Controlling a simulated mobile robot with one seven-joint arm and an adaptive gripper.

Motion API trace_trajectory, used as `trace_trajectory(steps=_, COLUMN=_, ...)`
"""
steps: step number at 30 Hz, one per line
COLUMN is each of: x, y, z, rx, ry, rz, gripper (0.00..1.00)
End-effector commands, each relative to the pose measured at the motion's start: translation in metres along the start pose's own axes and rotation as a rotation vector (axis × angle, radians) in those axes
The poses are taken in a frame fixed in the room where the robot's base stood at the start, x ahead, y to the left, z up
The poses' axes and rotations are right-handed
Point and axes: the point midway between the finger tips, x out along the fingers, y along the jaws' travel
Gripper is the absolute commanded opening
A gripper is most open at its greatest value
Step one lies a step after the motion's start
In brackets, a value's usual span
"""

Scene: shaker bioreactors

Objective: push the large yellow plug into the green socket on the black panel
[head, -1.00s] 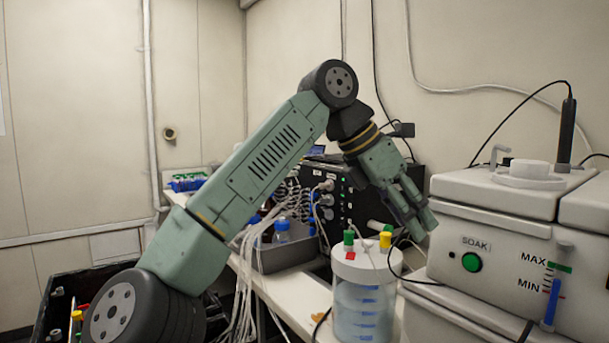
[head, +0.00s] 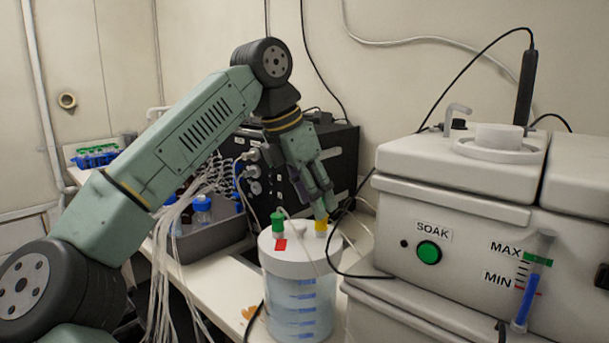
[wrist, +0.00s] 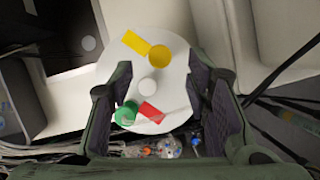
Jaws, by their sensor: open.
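A yellow plug (head: 321,227) stands on the white lid of a clear vessel (head: 297,300). It shows in the wrist view as a yellow disc (wrist: 159,56) beside a yellow patch. My gripper (head: 320,205) is above the yellow plug, pointing down, its fingers apart and empty. In the wrist view the fingers (wrist: 160,78) frame the lid, with the plug between and slightly beyond the tips. I cannot tell whether they touch it. The black panel (head: 342,143) stands behind my gripper, with grey cables plugged into its left side. I cannot make out a green socket on it.
A green plug (head: 278,222) stands on the same lid by a red patch. A white machine (head: 455,215) with a SOAK button is close on the right. A thin black cable hangs across near the vessel. A grey tray (head: 207,238) of bottles lies left.

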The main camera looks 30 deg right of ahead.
Motion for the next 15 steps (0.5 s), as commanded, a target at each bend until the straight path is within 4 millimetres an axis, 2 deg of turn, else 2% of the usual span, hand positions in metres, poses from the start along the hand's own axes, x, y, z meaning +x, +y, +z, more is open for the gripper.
trace_trajectory(steps=6, x=0.036, y=-0.001, z=0.0, rx=0.001, ry=-0.001, rz=-0.003, gripper=0.44)
trace_trajectory(steps=10, x=0.049, y=0.0, z=0.0, rx=0.001, ry=-0.001, rz=-0.001, gripper=0.44)
trace_trajectory(steps=15, x=0.056, y=-0.001, z=0.001, rx=0.001, ry=-0.002, rz=0.0, gripper=0.44)
